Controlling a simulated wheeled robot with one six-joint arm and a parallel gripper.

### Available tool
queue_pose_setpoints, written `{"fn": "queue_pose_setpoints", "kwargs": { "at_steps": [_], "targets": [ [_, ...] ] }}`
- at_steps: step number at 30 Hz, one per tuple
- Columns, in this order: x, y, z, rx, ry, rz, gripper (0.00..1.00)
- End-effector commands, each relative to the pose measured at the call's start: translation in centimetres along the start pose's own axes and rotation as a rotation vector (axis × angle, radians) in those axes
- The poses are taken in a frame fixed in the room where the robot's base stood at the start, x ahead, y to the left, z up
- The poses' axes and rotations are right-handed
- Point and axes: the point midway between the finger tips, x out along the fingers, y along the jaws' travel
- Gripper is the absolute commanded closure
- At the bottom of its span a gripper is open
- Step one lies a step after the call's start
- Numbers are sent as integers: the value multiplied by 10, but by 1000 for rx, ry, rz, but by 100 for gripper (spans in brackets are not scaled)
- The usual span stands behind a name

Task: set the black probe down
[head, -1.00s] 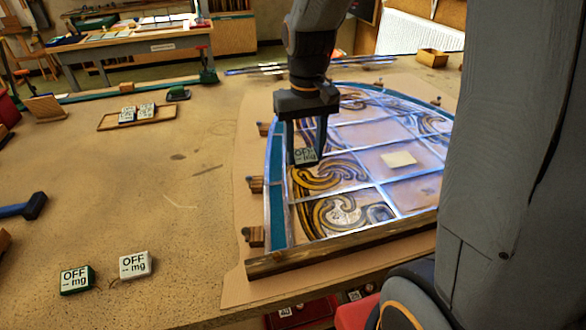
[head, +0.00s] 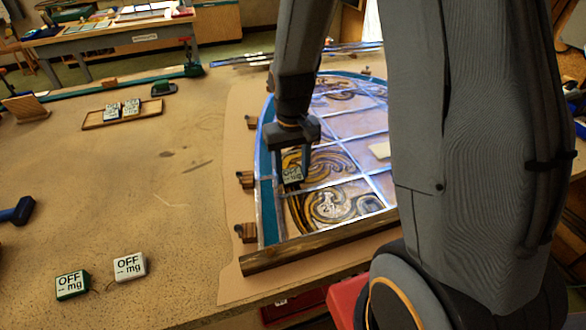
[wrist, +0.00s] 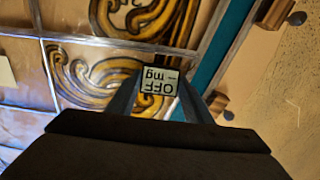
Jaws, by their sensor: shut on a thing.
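My gripper (head: 296,170) is shut on the black probe (head: 292,174), a small dark block whose pale face reads "OFF -- mg". The face also shows between the fingers in the wrist view (wrist: 158,81). The gripper points down over the left side of the leaded panel (head: 335,140), just inside its teal border, by the dark and gold swirls. I cannot tell whether the probe touches the glass. The probe's underside is hidden.
A green probe (head: 71,285) and a white probe (head: 130,266) sit at the front left of the bench. A wooden tray (head: 93,124) holds two similar probes. Wooden blocks (head: 245,180) line the panel's left edge, and a wooden bar (head: 300,252) its front. The bench's middle left is clear.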

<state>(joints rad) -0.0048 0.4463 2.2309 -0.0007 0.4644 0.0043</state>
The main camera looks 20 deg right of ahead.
Motion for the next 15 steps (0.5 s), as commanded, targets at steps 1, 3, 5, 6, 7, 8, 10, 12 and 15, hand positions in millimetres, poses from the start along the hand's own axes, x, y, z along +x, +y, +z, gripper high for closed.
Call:
{"fn": "queue_pose_setpoints", "kwargs": {
  "at_steps": [1, 3, 5, 6, 7, 8, 10, 12, 15],
  "targets": [
    [1, 0, 0, 0, 0, 0, 77],
    [2, 0, 0, 0, 1, 0, 77],
    [2, 0, 0, 0, 1, 0, 77],
    [2, 0, 0, 0, 1, 0, 77],
    [2, 0, 0, 0, 1, 0, 77],
    [2, 0, 0, 0, 1, 0, 77],
    [3, 0, 0, 0, 1, 0, 77],
    [5, 0, 0, 0, 0, 0, 77],
    [7, 0, 0, 1, 0, 0, 51]
  ]
}}
